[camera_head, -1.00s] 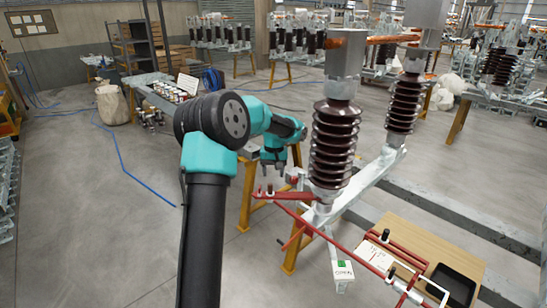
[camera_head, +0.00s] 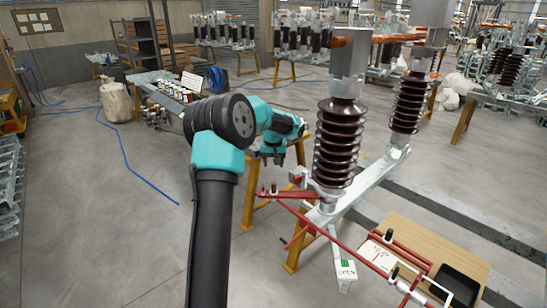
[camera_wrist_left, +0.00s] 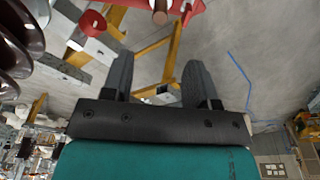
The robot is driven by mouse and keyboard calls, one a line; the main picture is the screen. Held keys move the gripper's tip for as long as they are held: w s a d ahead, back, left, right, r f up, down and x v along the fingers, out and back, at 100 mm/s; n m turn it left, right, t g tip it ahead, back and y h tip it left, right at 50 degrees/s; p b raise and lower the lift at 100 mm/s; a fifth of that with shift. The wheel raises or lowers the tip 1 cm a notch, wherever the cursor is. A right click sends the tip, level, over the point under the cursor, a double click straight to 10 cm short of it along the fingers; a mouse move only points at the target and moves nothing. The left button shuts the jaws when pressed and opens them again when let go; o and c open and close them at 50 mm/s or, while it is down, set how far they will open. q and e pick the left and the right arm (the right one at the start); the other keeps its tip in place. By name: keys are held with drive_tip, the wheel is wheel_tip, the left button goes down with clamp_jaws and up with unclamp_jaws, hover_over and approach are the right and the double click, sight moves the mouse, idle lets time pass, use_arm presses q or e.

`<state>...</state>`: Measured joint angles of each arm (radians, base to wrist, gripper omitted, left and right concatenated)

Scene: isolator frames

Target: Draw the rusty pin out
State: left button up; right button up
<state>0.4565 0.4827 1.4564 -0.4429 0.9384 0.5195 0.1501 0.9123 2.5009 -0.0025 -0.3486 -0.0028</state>
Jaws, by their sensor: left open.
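The rusty pin (camera_wrist_left: 160,13) shows as a brown, round-ended stub on a red lever at the top edge of the left wrist view. In the head view it appears to be the right one of two small upright pins (camera_head: 274,187) on the red lever (camera_head: 300,194). A second, thinner pin (camera_wrist_left: 187,12) stands beside it. My left gripper (camera_head: 272,160) is open and empty, above the pins and left of the brown insulator. Its two spread fingers also show in the left wrist view (camera_wrist_left: 158,76), apart from the pin. My right gripper is out of view.
The ribbed brown insulator (camera_head: 337,145) stands close on the right of my left gripper. Long red rods (camera_head: 335,243) run to a wooden bench (camera_head: 420,235) with a black tray (camera_head: 455,287). Yellow trestle legs (camera_head: 249,205) stand below.

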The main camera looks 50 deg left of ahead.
sight(274, 183)
use_arm(q)
drive_tip(key=f, duration=0.4)
drive_tip(key=w+a+f, duration=0.1)
drive_tip(key=f, duration=0.9)
drive_tip(key=shift+w+a+f, duration=0.1)
drive_tip(key=shift+w+a, duration=0.15)
drive_tip(key=shift+w, duration=0.05)
clamp_jaws()
drive_tip(key=shift+r, duration=3.35)
